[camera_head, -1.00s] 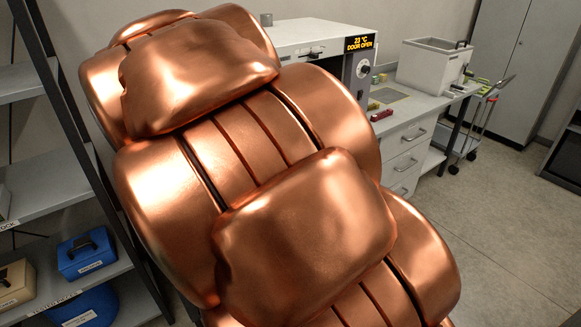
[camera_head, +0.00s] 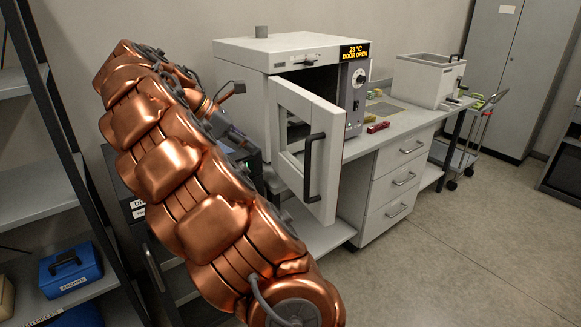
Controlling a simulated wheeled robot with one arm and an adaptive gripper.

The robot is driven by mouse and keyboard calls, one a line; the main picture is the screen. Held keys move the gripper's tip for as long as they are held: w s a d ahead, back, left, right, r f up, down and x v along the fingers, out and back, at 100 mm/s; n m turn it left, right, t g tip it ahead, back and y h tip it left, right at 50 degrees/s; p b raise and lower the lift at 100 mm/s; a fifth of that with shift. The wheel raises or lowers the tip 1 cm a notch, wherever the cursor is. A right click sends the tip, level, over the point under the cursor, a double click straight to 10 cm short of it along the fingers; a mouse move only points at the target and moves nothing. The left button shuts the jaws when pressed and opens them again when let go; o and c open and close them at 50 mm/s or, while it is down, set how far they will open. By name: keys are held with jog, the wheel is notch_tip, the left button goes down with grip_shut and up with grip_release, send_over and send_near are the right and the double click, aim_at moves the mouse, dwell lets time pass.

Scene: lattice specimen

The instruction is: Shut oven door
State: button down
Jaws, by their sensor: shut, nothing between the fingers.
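The oven (camera_head: 270,47) is a white box on the bench, and its display (camera_head: 355,52) reads 23 °C, DOOR OPEN. Its door (camera_head: 327,130) stands swung out toward me, with a window frame and a dark vertical handle (camera_head: 314,168) on the outer face. The dark interior shows behind the door. My copper arm rises at left and bends over at the top. My gripper (camera_head: 243,146) is the dark grey end beyond the arm, left of the door and apart from the handle. It is small and partly hidden by the arm, and it looks shut and empty.
A drawer unit (camera_head: 385,180) stands under the bench, right of the door. A white bath (camera_head: 430,80) and a red item (camera_head: 378,127) sit on the bench. A shelf rack with a blue box (camera_head: 70,270) is at left. The floor (camera_head: 450,260) at right is clear.

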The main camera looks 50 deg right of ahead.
jog(key=d+r+p+x, duration=0.1)
jog(key=x, duration=0.5)
jog(key=s+r+p+x, duration=0.1)
jog(key=p+x, duration=0.1)
jog(key=x, duration=0.5)
jog(key=shift+d, duration=0.3)
jog(key=shift+s, duration=0.15)
